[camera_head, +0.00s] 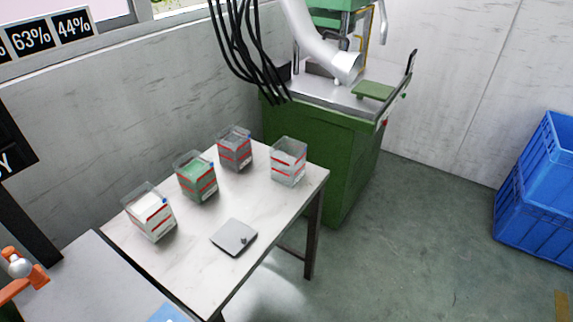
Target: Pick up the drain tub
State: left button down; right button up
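Several clear square tubs with red stripes stand upright on a white marbled table. One tub (151,215) at the front left holds something white. The one behind it (196,178) holds something green, and the one at the back (235,150) holds something grey. A separate tub (288,164) at the right looks empty or holds only pale contents. None has a readable label, so I cannot tell by name which is the drain tub. Neither of my grippers is in view.
A flat grey scale-like plate (234,237) lies on the table (196,278). A green machine (318,150) stands behind it, with a white duct (318,45) and black cables (243,50) above. Blue crates (540,200) stand at the right. The floor between is clear.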

aim_at(288, 162)
jog(key=u, duration=0.4)
jog(key=i+l+u, duration=0.25)
jog(key=u, duration=0.15)
jog(key=i+l+u, duration=0.15)
jog(key=l+u, duration=0.25)
jog(key=l, duration=0.15)
